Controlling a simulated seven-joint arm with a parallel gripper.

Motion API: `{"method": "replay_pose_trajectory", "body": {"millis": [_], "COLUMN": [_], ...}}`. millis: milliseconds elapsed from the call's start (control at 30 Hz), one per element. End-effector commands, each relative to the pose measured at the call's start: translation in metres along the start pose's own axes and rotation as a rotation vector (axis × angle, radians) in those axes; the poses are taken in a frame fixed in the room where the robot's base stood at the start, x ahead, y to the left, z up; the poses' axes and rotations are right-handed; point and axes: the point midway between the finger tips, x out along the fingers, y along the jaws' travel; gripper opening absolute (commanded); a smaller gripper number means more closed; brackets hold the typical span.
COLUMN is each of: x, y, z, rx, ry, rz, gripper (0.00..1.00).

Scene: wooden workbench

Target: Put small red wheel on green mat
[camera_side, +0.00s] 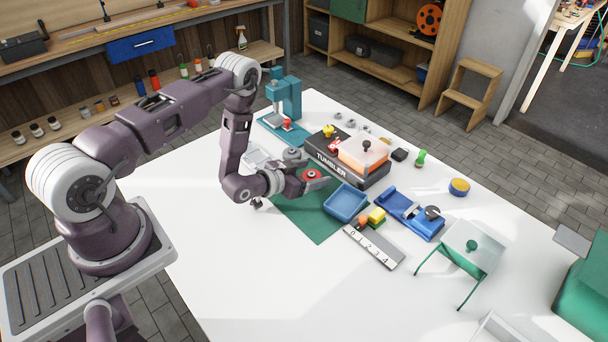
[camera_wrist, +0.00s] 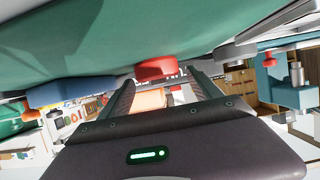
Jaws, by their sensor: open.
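The small red wheel (camera_side: 312,174) is at my gripper's fingers in the side view. In the wrist view, where the scene is upside down, the red wheel (camera_wrist: 156,70) lies between the two fingers and touches the far edge of the green mat as pictured. The green mat (camera_side: 308,217) lies flat on the white table, partly hidden by my wrist; it fills the top of the wrist view (camera_wrist: 120,35). My gripper (camera_side: 318,181) is open, low and roughly level over the mat's far part, with its fingers (camera_wrist: 163,92) on either side of the wheel.
A blue tray (camera_side: 346,203) stands right of my gripper. The black TUMBLER box (camera_side: 343,163) with an orange block (camera_side: 363,153) is just beyond the fingers. A teal press (camera_side: 285,98) stands behind.

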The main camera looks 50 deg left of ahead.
Motion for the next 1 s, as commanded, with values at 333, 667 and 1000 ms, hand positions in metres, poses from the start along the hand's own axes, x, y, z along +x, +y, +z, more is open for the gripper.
{"method": "replay_pose_trajectory", "body": {"millis": [333,667,1000], "x": [-0.080,-0.113,-0.111], "y": [0.000,0.000,0.005], "z": [0.003,-0.009,-0.151], "rx": [-0.001,0.022,0.218], "ry": [-0.009,-0.014,-0.280], "rz": [-0.001,0.009,-0.007], "gripper": [0.73,0.73,0.73]}}
